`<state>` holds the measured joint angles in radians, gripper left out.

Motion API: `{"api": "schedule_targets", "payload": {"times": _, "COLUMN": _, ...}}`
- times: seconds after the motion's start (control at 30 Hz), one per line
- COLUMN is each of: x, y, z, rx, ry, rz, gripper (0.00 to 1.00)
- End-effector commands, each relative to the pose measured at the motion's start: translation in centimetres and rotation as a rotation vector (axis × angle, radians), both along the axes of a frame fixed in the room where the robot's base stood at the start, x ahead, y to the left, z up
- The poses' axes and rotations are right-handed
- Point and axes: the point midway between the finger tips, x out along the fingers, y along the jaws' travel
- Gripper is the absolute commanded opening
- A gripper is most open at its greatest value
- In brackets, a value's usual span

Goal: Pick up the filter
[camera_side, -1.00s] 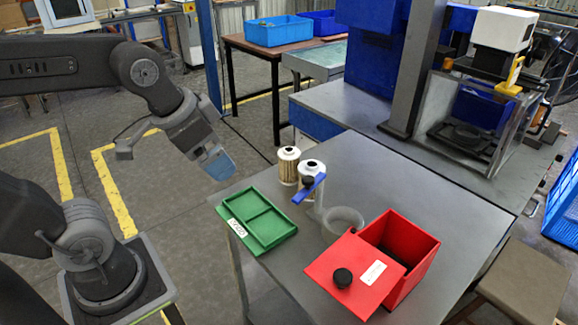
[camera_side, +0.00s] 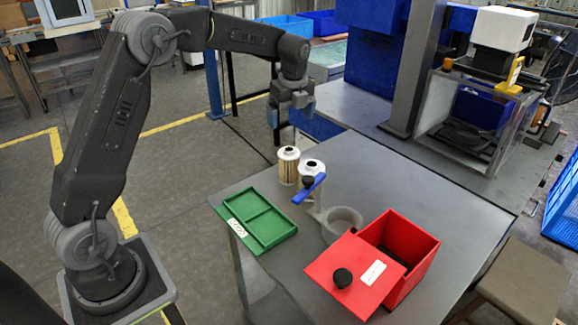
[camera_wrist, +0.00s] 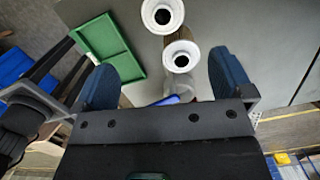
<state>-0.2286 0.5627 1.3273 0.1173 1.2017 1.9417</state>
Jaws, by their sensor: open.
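Two filters stand upright on the grey table. The left filter (camera_side: 288,166) has a tan pleated body and a white cap with a dark hole. The right filter (camera_side: 311,167) has a similar white cap, its lower part partly hidden by a blue-handled fixture (camera_side: 309,190). In the wrist view, one white cap (camera_wrist: 162,14) is at the top edge and another filter (camera_wrist: 181,55) lies between the finger lines. My gripper (camera_side: 288,117) is open and empty, above and behind the filters, apart from both. Its blue fingers also show in the wrist view (camera_wrist: 167,78).
A green divided tray (camera_side: 244,214) lies left of the fixture. A grey ring-shaped cup (camera_side: 345,214) stands right of it. A red box (camera_side: 418,262) with a black-knobbed red lid (camera_side: 335,262) sits at the front. The table's back right is clear.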

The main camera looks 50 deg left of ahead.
Motion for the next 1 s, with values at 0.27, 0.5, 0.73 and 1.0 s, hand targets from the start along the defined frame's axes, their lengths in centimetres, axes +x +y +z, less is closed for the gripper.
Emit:
{"api": "schedule_targets", "payload": {"times": 0.27, "x": 0.2, "y": 0.6, "z": -4.3, "rx": -0.001, "ry": 0.01, "rz": -0.016, "gripper": 0.98}}
{"api": "schedule_targets", "payload": {"times": 0.5, "x": 0.3, "y": 1.0, "z": -8.0, "rx": 0.0, "ry": 0.007, "rz": -0.014, "gripper": 0.98}}
{"api": "schedule_targets", "payload": {"times": 0.73, "x": 0.5, "y": 1.3, "z": -9.6, "rx": 0.0, "ry": 0.007, "rz": -0.014, "gripper": 0.98}}
{"api": "schedule_targets", "payload": {"times": 1.0, "x": 0.8, "y": 1.8, "z": -13.3, "rx": 0.0, "ry": 0.006, "rz": -0.013, "gripper": 0.98}}
